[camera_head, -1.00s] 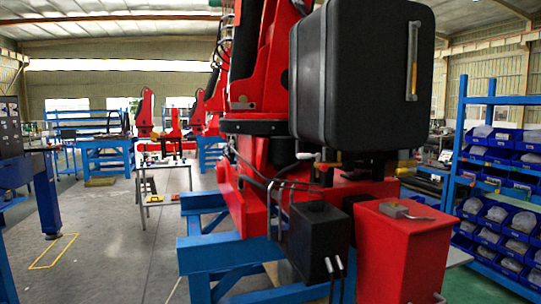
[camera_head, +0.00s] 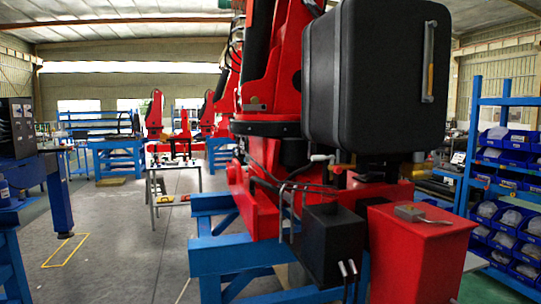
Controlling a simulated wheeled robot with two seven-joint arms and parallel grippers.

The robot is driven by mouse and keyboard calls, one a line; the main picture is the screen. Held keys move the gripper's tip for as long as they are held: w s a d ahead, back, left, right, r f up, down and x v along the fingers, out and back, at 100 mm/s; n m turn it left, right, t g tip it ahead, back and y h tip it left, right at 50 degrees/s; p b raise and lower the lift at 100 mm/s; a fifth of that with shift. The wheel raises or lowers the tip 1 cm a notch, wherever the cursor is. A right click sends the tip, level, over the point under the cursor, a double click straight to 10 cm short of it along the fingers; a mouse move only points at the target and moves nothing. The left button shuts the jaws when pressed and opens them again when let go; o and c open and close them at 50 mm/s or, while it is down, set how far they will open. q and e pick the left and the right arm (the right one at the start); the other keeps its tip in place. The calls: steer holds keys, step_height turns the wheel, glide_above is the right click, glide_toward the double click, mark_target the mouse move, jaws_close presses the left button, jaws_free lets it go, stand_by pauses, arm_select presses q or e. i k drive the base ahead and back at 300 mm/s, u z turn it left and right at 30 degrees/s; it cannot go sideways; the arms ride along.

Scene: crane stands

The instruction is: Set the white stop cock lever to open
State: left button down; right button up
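A small white lever-like part (camera_head: 321,157) shows under the big black tank (camera_head: 378,80), beside the red crane base (camera_head: 264,208). It is too small to tell its setting or to be sure it is the stop cock lever. Hoses pass close below it. Neither of my grippers is in view.
A black box (camera_head: 330,245) and a red box (camera_head: 420,250) with a grey fitting on its lid stand in front of the crane. A blue stand (camera_head: 215,258) bears the crane. Shelves with blue bins (camera_head: 505,160) are at the right. Grey floor (camera_head: 120,240) is clear at the left.

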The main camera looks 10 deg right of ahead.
mark_target(313, 158)
steer(key=i, duration=1.3)
steer(key=z, duration=1.35)
